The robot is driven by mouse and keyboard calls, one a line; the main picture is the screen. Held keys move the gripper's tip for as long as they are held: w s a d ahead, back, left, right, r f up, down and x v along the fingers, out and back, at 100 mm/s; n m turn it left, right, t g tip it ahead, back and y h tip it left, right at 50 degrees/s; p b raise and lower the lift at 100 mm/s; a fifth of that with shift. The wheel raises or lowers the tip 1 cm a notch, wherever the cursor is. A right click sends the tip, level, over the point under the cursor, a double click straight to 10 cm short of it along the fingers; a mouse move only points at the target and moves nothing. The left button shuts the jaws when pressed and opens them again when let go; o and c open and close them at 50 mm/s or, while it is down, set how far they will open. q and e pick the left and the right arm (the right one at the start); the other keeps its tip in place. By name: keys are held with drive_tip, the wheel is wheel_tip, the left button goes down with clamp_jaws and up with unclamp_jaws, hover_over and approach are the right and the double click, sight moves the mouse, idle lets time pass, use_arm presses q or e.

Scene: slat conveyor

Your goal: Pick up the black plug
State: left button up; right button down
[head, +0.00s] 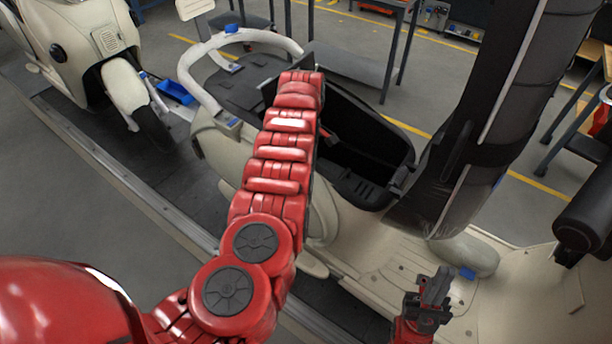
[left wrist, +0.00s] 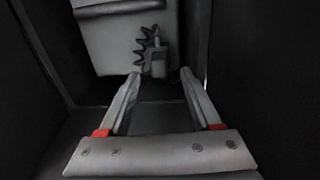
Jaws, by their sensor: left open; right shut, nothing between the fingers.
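My left arm reaches over the open under-seat compartment (head: 345,135) of the cream scooter in the head view. Just beyond the fingertips is a small dark piece with a jagged, coil-like edge (left wrist: 153,50), against a grey panel. It may be the black plug, but I cannot tell for sure. My right gripper (head: 432,293) is shut and empty above the scooter's footboard, at lower right in the head view.
The scooter's raised dark seat (head: 490,110) stands right of the compartment. A curved cream grab rail (head: 205,62) is at its left. Dark walls close in on both sides in the left wrist view. Another scooter (head: 80,45) stands at upper left on the conveyor.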

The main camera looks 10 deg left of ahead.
use_arm(q)
drive_tip(key=shift+a+f+p, duration=0.1)
drive_tip(key=shift+f+p, duration=0.3)
drive_tip(key=shift+f, duration=0.4)
wheel_tip(320, 180, down, 4)
drive_tip(key=shift+r, duration=0.25)
drive_tip(key=shift+w+f, duration=0.1)
drive_tip(key=shift+f, duration=0.3)
drive_tip(key=shift+c, duration=0.2)
clamp_jaws()
